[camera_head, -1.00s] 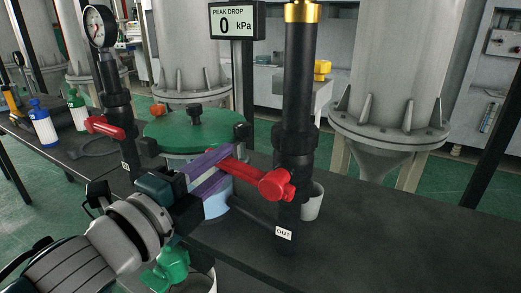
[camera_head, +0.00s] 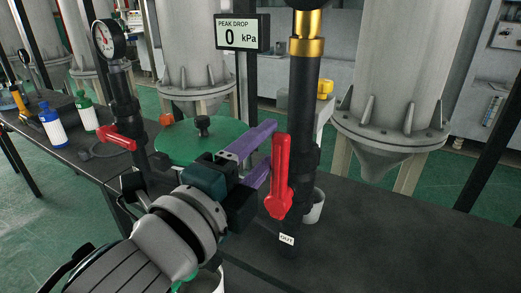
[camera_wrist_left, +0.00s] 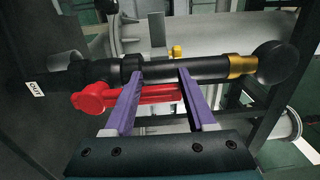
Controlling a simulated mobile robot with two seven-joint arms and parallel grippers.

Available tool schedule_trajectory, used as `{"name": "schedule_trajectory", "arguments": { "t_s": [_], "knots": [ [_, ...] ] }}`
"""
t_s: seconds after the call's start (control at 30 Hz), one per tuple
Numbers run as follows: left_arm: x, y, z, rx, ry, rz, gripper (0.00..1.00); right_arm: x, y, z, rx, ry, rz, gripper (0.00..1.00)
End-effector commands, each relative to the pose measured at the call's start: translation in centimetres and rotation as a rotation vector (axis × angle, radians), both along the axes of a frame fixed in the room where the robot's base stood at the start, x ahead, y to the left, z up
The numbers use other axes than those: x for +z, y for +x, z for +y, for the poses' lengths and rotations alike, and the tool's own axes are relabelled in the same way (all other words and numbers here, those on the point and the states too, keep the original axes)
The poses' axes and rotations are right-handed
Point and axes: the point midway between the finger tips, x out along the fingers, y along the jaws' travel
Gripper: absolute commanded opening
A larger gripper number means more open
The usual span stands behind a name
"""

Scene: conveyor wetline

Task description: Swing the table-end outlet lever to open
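The red outlet lever (camera_head: 281,178) is on the black pipe (camera_head: 299,110) with the gold collar and the "OUT" label (camera_head: 287,239). The lever stands upright, in line with the pipe. My left gripper (camera_head: 271,145) has its purple fingers spread apart just left of the lever. In the left wrist view, the lever (camera_wrist_left: 155,93) runs across behind the two fingers (camera_wrist_left: 160,78), along the pipe, and nothing is clamped between them. Whether a finger touches the lever I cannot tell. My right gripper is out of view.
A second red lever (camera_head: 117,138) sits on the gauge pipe at left. A green-lidded vessel (camera_head: 180,143) stands between the pipes. Bottles (camera_head: 52,127) stand farther left. The display (camera_head: 242,32) reads 0 kPa. The dark table (camera_head: 400,235) is clear at right.

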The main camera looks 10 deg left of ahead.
Motion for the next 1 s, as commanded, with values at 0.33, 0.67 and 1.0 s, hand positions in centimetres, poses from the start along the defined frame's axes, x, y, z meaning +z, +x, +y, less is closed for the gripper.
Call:
{"name": "schedule_trajectory", "arguments": {
  "t_s": [0.33, 0.67, 1.0],
  "knots": [
    [-1.3, -0.4, -0.4, -0.01, 0.01, 0.024, 0.59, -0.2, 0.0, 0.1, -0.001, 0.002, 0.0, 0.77],
    [-1.1, -2.9, 0.5, -0.011, 0.01, 0.023, 0.59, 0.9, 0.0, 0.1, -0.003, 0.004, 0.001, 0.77],
    [-1.1, -6.1, 1.9, -0.007, 0.012, 0.018, 0.59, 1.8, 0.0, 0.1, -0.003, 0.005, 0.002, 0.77]
  ]
}}
